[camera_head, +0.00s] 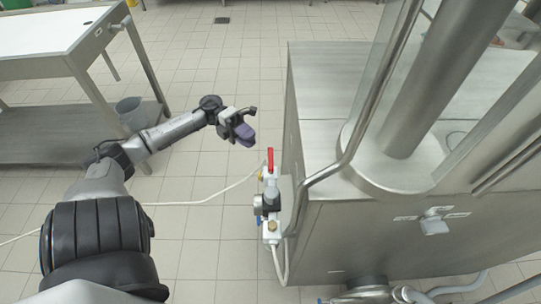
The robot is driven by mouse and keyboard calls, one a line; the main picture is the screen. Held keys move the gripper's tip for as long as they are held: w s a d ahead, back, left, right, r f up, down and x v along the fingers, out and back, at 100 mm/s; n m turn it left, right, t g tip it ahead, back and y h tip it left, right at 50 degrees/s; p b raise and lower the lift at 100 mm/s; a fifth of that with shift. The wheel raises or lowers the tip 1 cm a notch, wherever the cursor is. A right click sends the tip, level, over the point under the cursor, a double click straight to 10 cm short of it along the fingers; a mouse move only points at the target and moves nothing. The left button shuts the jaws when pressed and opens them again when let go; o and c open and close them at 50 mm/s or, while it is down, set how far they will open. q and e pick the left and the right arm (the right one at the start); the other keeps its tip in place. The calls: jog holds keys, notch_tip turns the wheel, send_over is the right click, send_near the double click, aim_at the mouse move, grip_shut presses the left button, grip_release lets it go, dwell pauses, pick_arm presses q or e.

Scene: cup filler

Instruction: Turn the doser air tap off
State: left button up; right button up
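The doser air tap (270,163) has a red lever and sits on top of a white and grey valve assembly (270,203) at the left side of the steel machine. The red lever stands upright in the picture, in line with the valve body. My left gripper (246,138) reaches in from the left and hovers a little up and left of the red lever, apart from it. Its purple fingers point down and to the right; I cannot tell whether they are apart. My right gripper is not in view.
The large steel machine (335,225) fills the right side. A white hose (195,203) runs left from the valve across the tiled floor. A white-topped table (50,38) and a grey bucket (133,112) stand at the left. The floor around my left gripper is clear.

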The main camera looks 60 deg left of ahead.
aim_at(271, 153)
pick_arm(q)
jog(key=b+x, duration=0.2)
jog(key=x, duration=0.7)
jog(key=shift+b, duration=0.4)
jog(key=shift+c, duration=0.4)
grip_shut()
